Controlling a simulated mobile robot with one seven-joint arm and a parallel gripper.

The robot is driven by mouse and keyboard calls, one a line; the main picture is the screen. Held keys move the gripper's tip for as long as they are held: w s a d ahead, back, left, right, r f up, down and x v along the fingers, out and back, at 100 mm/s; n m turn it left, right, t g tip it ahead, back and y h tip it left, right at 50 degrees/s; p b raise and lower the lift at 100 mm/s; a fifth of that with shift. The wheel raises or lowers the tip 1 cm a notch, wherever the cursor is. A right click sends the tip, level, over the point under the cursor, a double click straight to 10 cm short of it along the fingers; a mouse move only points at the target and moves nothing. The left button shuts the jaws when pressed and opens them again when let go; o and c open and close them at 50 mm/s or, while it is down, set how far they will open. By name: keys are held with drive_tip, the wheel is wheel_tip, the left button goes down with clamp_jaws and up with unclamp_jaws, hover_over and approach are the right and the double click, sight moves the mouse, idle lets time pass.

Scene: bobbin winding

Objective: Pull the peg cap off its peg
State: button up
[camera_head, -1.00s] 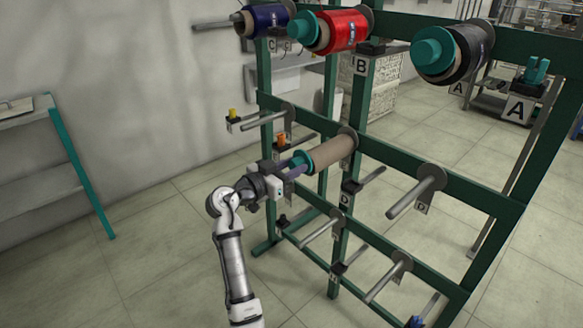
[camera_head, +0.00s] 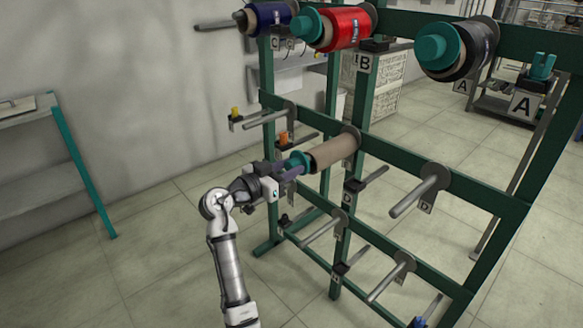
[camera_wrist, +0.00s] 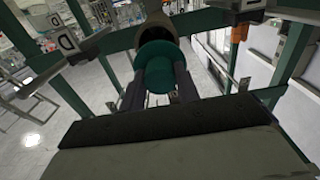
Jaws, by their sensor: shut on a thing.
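The peg cap (camera_head: 301,162) is teal, with a wide flange and a narrower knob. It sits at the near end of a bare brown cardboard tube (camera_head: 334,151) on a middle-row peg of the rack. In the wrist view the cap (camera_wrist: 160,72) lies between my two dark fingers, with the tube (camera_wrist: 157,18) behind it. My gripper (camera_head: 291,172) is shut on the cap's knob, roughly in line with the peg. In the head view the cap's flange is close to the tube's end; I cannot tell whether they touch. The peg inside is hidden.
The green rack (camera_head: 395,170) surrounds the tube, with bare pegs such as one at right (camera_head: 415,197). Above hang a red spool (camera_head: 345,29), a blue spool (camera_head: 270,16) and a black spool (camera_head: 478,48). Clear floor lies left, before a shelf (camera_head: 75,150).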

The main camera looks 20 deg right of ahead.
drive_tip(key=shift+b+v, duration=0.3)
drive_tip(key=shift+v, duration=1.75)
